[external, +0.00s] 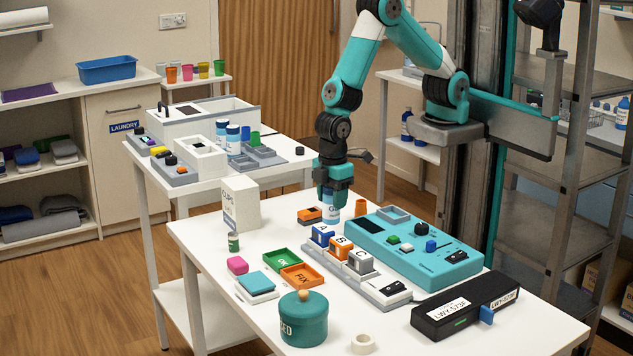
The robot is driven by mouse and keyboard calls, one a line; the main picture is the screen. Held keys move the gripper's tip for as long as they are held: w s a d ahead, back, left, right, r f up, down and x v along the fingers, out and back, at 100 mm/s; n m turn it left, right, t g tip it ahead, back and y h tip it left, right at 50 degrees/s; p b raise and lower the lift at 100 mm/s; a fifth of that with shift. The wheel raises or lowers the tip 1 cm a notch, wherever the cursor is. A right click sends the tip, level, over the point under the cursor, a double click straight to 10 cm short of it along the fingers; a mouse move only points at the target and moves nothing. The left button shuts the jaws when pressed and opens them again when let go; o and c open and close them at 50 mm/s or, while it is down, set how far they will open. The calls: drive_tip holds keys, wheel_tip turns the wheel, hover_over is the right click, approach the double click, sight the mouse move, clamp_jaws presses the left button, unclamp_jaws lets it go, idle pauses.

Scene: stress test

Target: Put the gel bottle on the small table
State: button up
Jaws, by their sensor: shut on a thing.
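The gel bottle (331,211) is a white and blue bottle with a partly hidden label that starts with "G". My gripper (333,190) is shut on its top from above, and the bottle is upright. It is over the back part of the front white table (200,245). I cannot tell whether its base touches the tabletop. A second white table (205,186) stands behind, to the left. I cannot tell for sure which one is called the small table.
Around the bottle are an orange block (309,215), an orange cup (360,207), a teal panel (420,250) and the A, B, C blocks (341,245). A white carton (241,203) stands to the left. The back table holds blue-capped bottles (221,131), grey trays (262,156) and white boxes.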

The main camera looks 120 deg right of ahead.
sight(334, 216)
drive_tip(key=shift+f, duration=1.95)
drive_tip(key=shift+s+f+b, duration=0.2)
drive_tip(key=shift+f+b, duration=0.1)
drive_tip(key=shift+f, duration=0.4)
drive_tip(key=o, duration=1)
drive_tip(key=shift+d, duration=0.1)
drive_tip(key=shift+w+a+f, duration=0.1)
drive_tip(key=shift+a+f, duration=0.1)
drive_tip(key=shift+f, duration=0.05)
drive_tip(key=shift+r, duration=0.1)
drive_tip(key=shift+d, duration=0.1)
drive_tip(key=shift+r, duration=0.1)
